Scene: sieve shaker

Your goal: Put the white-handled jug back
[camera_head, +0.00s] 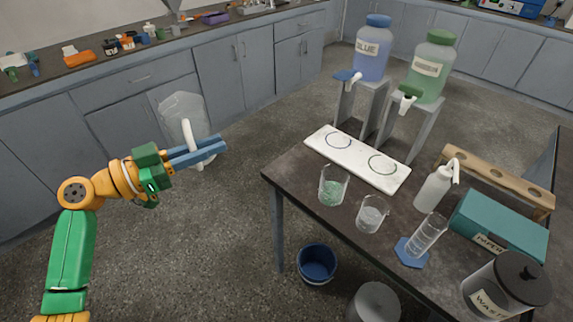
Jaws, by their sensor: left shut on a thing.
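The clear jug (176,109) with a white handle (189,142) is at the left of the head view, held in the air over the floor. My left gripper (205,151), with blue fingers, is shut on its white handle. The jug is tilted and looks empty, though its clear body makes this hard to tell. It is apart from the dark table and in front of the grey cabinets. My right gripper is not in view.
The dark table (290,178) carries a white board (352,163) with two rings, beakers (332,186), a wash bottle (435,186) and a teal box (500,228). A blue bucket (316,262) stands on the floor. The back counter (62,90) is cluttered.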

